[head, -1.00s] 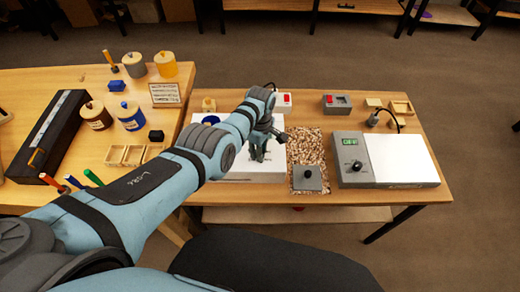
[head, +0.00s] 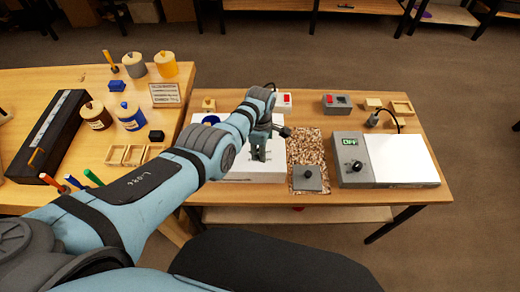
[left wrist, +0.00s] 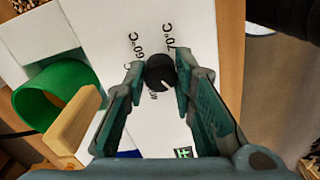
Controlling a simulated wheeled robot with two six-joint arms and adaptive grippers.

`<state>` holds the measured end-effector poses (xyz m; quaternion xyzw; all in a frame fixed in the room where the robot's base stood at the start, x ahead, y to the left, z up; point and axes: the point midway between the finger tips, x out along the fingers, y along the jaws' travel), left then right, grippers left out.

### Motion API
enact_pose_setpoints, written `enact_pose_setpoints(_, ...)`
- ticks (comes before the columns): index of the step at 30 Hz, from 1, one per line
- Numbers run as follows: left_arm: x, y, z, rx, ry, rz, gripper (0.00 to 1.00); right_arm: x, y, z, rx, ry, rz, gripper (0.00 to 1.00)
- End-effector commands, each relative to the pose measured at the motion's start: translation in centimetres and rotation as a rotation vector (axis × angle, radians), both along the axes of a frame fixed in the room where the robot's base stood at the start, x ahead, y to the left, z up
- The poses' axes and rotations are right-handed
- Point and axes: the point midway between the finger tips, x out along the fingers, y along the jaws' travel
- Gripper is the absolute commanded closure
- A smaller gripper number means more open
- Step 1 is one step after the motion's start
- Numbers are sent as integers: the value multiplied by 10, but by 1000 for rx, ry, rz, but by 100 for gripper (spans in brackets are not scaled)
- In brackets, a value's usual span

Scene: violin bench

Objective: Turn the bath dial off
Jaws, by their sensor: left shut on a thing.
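The bath is a white box (head: 278,162) on the right-hand bench. Its dial (left wrist: 160,72) is a small black knob with a white pointer mark, and 60 °C and 70 °C are printed beside it. My left gripper (head: 259,150) is over the box and hides the dial in the head view. In the left wrist view its fingers (left wrist: 160,78) are shut on the dial, one on each side. A small green-lit display (left wrist: 182,152) shows partly, its last letters looking like "FF". My right gripper is not in view.
A grey and white unit (head: 405,160) with a display reading OFF and its own black knob stands at the right. A tray of brown granules (head: 305,148) lies between. A green hollow cylinder (left wrist: 35,105) and a wooden piece (left wrist: 72,127) are close to my left gripper.

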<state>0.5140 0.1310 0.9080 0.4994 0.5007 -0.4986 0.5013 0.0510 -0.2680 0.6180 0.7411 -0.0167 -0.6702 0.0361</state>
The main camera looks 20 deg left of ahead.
Motion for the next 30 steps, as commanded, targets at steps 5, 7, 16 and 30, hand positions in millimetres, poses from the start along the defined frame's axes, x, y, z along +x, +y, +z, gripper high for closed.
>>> enact_pose_setpoints(5,-4,-1,-4,-1,12,-1,59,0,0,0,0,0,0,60)
enact_pose_setpoints(7,-3,-1,-3,-1,10,-1,56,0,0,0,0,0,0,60)
enact_pose_setpoints(16,-1,0,1,0,3,-1,56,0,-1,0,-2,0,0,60)
enact_pose_setpoints(30,-1,0,100,-1,3,-1,56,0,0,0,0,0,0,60)
